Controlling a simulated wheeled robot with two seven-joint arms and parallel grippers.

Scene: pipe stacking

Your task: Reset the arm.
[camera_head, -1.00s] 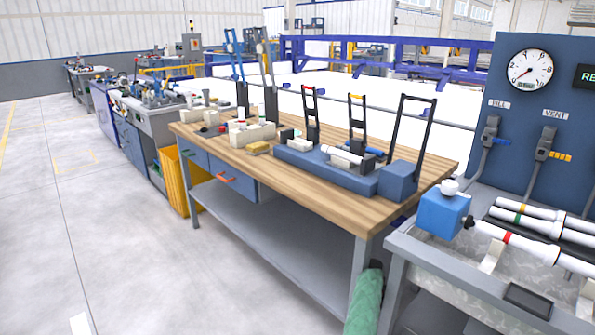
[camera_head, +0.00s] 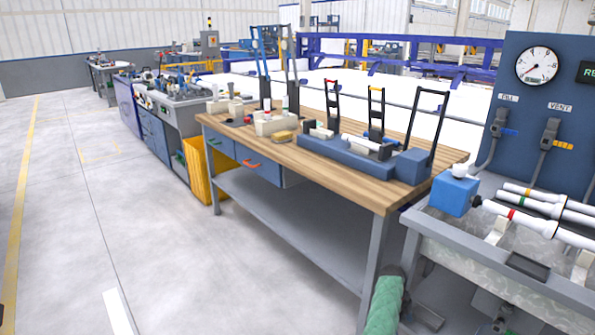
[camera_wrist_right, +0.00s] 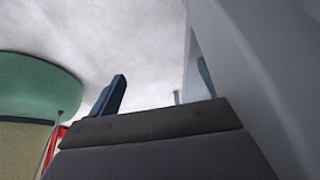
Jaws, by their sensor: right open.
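My right gripper (camera_wrist_right: 160,72) shows in the right wrist view as a dark body with a blue finger on either side, set apart. Nothing shows between the fingers, and pale grey floor lies beyond. Neither gripper can be made out in the head view. Several white pipes (camera_head: 541,228) with coloured bands lie on the grey bench at the right. A blue block (camera_head: 454,196) with a white knob sits at that bench's left end.
A wooden workbench (camera_head: 350,182) carries blue fixtures and black upright frames. A green rounded object (camera_head: 385,305) stands at the bottom, near the bench leg. A yellow bin (camera_head: 201,178) stands at the workbench's left end. The floor (camera_head: 130,220) at left is open.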

